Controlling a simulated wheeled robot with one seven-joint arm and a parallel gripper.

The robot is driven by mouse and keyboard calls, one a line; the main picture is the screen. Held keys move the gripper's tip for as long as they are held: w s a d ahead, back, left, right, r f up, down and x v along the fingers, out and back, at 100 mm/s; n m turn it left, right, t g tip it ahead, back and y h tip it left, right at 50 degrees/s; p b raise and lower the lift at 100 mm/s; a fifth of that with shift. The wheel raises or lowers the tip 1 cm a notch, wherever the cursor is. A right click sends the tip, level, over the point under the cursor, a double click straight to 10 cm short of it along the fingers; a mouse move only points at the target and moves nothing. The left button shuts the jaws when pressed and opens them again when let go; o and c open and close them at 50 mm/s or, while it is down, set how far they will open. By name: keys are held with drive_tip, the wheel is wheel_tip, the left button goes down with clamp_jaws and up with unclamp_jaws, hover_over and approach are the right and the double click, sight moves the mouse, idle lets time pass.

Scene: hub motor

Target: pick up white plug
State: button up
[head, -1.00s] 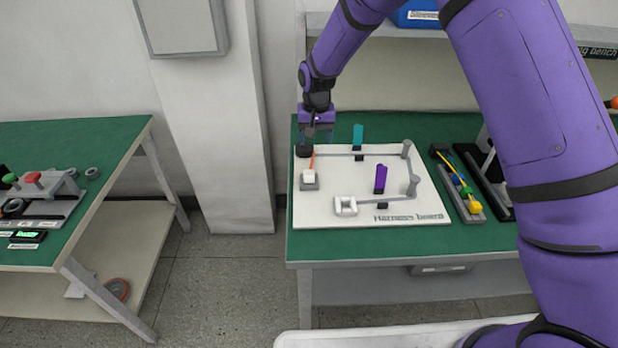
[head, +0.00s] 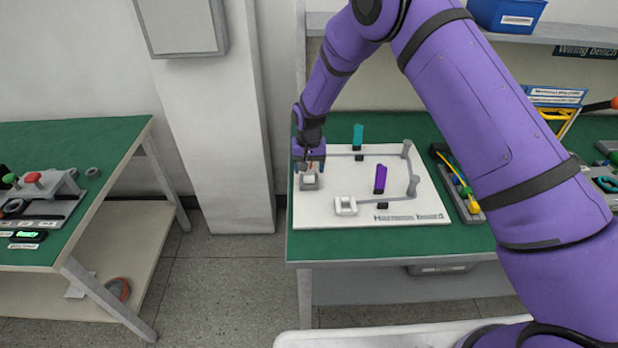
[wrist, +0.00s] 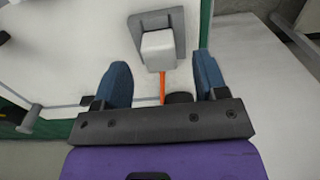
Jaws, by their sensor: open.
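The white plug (head: 309,178) sits in a grey holder (head: 309,186) at the left side of the white harness board (head: 346,228). In the wrist view the white plug (wrist: 158,50) shows just beyond the fingertips, between their lines, with an orange wire (wrist: 162,88) running from it back toward my gripper. My gripper (wrist: 163,78) is open, its two blue fingers apart and nothing between them but the wire below. In the head view my gripper (head: 309,168) is close over the plug and partly hides the wire.
A teal clip (head: 358,136) and a purple clip (head: 380,178) stand up from the board. A white socket (head: 345,205) lies near its front, and grey posts stand at the right. A tray of coloured connectors (head: 462,190) lies right of the board.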

sight(309, 172)
wheel_tip(309, 172, down, 3)
drive_tip(key=shift+f, duration=0.2)
drive_tip(key=shift+w, duration=0.1)
drive_tip(key=c, duration=1)
drive_tip(key=shift+r, duration=0.1)
drive_tip(key=shift+r, duration=0.35)
wheel_tip(309, 172, up, 3)
drive_tip(key=s+d, duration=0.1)
drive_tip(key=s, duration=0.4)
drive_tip(key=s+d, duration=0.1)
drive_tip(key=s, duration=0.4)
drive_tip(key=s+d+r, duration=0.1)
drive_tip(key=s+d, duration=0.1)
drive_tip(key=s, duration=0.3)
drive_tip(key=shift+s+r, duration=0.1)
drive_tip(key=shift+s, duration=0.2)
